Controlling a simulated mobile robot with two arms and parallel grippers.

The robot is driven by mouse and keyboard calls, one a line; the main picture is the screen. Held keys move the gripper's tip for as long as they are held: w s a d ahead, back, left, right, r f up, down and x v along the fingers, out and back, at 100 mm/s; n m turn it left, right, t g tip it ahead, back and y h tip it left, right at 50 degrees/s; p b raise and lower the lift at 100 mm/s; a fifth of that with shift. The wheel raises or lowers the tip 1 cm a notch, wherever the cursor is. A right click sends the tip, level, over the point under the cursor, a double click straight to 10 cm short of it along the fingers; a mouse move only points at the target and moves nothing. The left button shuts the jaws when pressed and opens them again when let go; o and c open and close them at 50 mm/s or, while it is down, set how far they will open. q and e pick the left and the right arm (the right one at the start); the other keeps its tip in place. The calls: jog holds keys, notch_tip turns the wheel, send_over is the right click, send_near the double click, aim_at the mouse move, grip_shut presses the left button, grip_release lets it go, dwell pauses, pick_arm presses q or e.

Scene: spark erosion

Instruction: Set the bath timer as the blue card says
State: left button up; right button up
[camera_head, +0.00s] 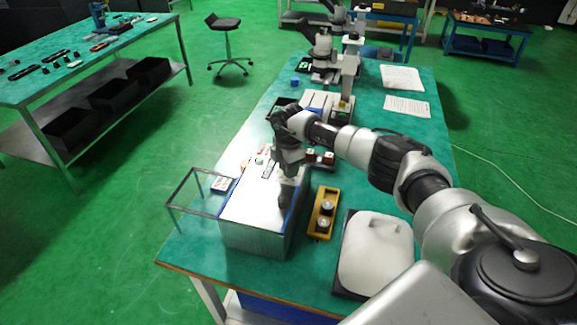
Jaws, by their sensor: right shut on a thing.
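A silver box (252,205) with a pale top and blue edges stands at the near left of the green-topped table. My right gripper (288,168) reaches down over the far right part of the box top, pointing downwards. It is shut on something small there. The gripper hides that part, so I cannot tell if it is the timer's knob. No timer dial or setting is readable. I cannot make out for certain which item is the blue card. My left gripper is out of view.
A thin open frame (186,190) juts from the box's left side. A microscope-like device (322,50) and white sheets (402,78) are at the far end.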

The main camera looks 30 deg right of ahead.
jog(key=o, duration=0.9)
notch_tip(320, 180, up, 11)
jog(key=shift+f+b, duration=0.1)
jog(key=shift+b, duration=0.95)
